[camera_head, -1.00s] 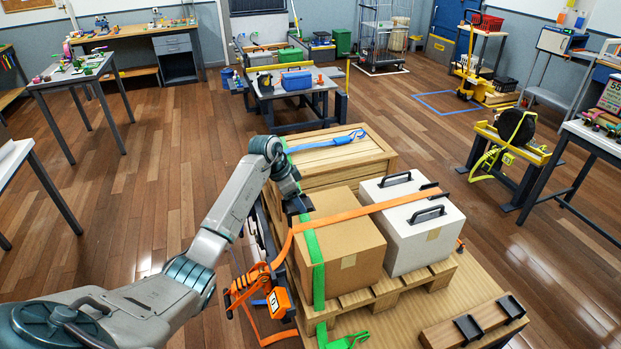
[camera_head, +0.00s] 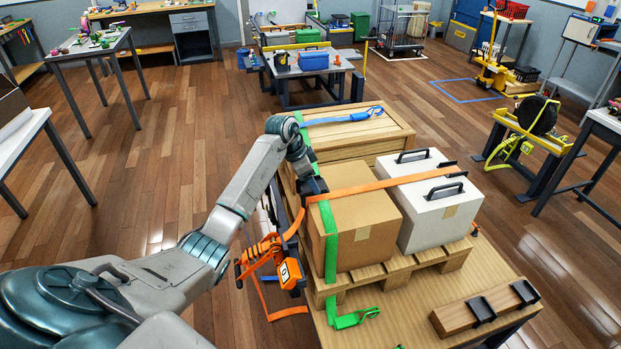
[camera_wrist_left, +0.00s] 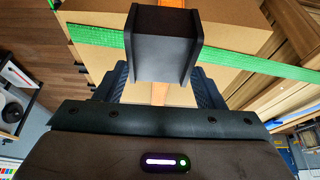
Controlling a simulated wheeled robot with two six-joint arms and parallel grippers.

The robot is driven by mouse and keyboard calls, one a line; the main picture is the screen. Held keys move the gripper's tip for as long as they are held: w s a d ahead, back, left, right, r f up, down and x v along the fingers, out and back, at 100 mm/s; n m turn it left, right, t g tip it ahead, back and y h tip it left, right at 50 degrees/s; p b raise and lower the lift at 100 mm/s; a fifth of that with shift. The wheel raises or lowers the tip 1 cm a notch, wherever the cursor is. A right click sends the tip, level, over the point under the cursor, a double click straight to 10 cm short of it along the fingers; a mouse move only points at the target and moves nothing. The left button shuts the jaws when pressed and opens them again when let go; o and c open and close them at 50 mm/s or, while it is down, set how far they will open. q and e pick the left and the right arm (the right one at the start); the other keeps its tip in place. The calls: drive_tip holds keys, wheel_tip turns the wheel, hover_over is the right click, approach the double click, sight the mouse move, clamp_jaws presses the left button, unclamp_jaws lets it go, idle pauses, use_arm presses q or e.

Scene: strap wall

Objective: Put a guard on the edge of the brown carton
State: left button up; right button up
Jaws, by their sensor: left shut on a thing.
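The brown carton (camera_head: 372,254) stands on the pallet beside a white box (camera_head: 434,212). A green strap (camera_head: 331,245) runs over its left side, and an orange strap (camera_head: 360,189) crosses its top. My left gripper (camera_head: 313,187) is at the carton's upper left edge, by the orange strap. In the left wrist view my left gripper (camera_wrist_left: 163,78) is shut on a black guard (camera_wrist_left: 165,45). The carton (camera_wrist_left: 240,25) and both straps lie behind the guard. I cannot tell whether the guard touches the carton. My right gripper is not in view.
An orange ratchet (camera_head: 290,272) hangs at the pallet's left side. A wooden crate (camera_head: 345,138) stands behind the carton. A wooden block (camera_head: 462,318) with two black pieces lies at the front right.

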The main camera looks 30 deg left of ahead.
use_arm(q)
drive_tip(key=f, duration=0.1)
drive_tip(key=f+b, duration=0.2)
drive_tip(key=shift+w+f, duration=0.3)
drive_tip(key=f+b, duration=0.1)
drive_tip(key=b, duration=0.1)
drive_tip(key=shift+d+f+b, duration=0.1)
drive_tip(key=shift+f+b, duration=0.25)
drive_tip(key=shift+f, duration=0.05)
drive_tip(key=shift+w+d+r+p, duration=0.1)
drive_tip(key=shift+w+r+p, duration=0.05)
drive_tip(key=shift+p, duration=0.25)
drive_tip(key=o, duration=1.1)
drive_tip(key=shift+c, duration=0.2)
